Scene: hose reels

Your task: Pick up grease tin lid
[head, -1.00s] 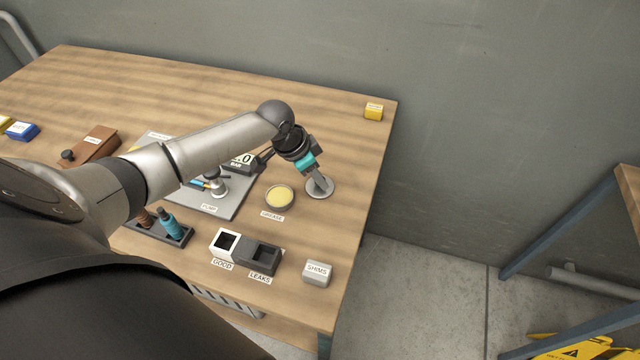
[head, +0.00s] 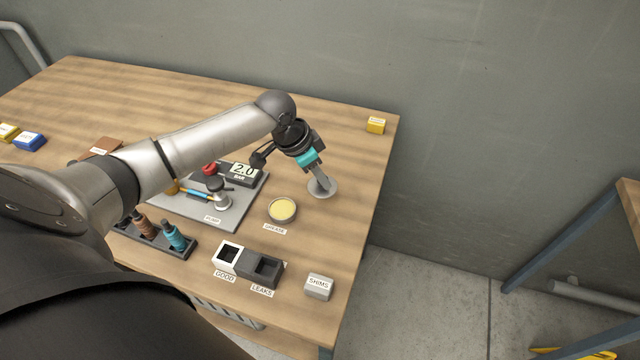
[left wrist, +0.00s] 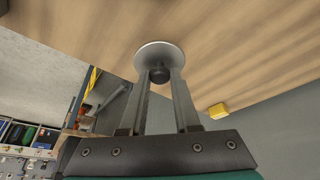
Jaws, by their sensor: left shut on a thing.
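The grease tin lid (head: 329,188) is a round grey metal disc near the right edge of the wooden table. In the left wrist view the lid (left wrist: 151,53) shows as a pale disc with a dark knob between the fingertips. My left gripper (head: 319,181) is shut on that knob from above. I cannot tell whether the lid touches the table. The open grease tin (head: 282,210), with yellow grease inside, stands to the lower left of the lid, above its GREASE label. My right gripper is not in view.
Left of the tin is a grey pump board (head: 232,215) with a gauge box (head: 243,172). In front are the GOOD and LEAKS bins (head: 262,268) and a SHIMS box (head: 319,286). A yellow box (head: 376,125) sits at the back right corner, near the wall.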

